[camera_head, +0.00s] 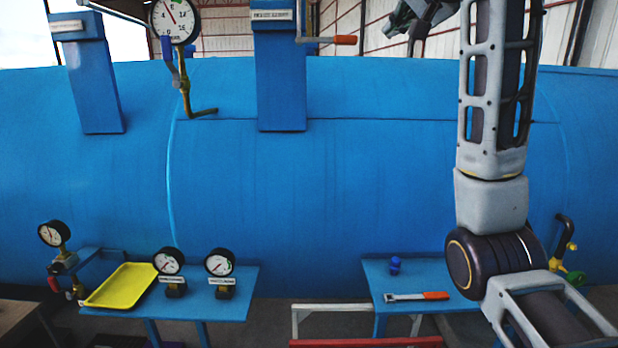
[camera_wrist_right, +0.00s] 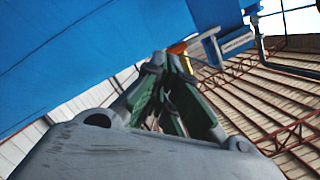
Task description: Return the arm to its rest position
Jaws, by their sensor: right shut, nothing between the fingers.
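My right arm (camera_head: 490,200) rises on the right side of the head view, in front of the blue autoclave (camera_head: 350,200). My right gripper (camera_head: 402,22) is at the top edge of that view, above the autoclave's upper edge and partly cut off. In the right wrist view the fingers of the right gripper (camera_wrist_right: 165,85) are together and hold nothing. They point up past the blue vessel toward the roof. My left gripper does not show.
An orange-handled lever (camera_head: 335,40) sticks out left of my right gripper. A pressure gauge (camera_head: 174,22) stands at upper left. The left table holds a yellow tray (camera_head: 122,286) and two gauges. The right table holds a wrench (camera_head: 418,296) and a small blue part (camera_head: 395,265).

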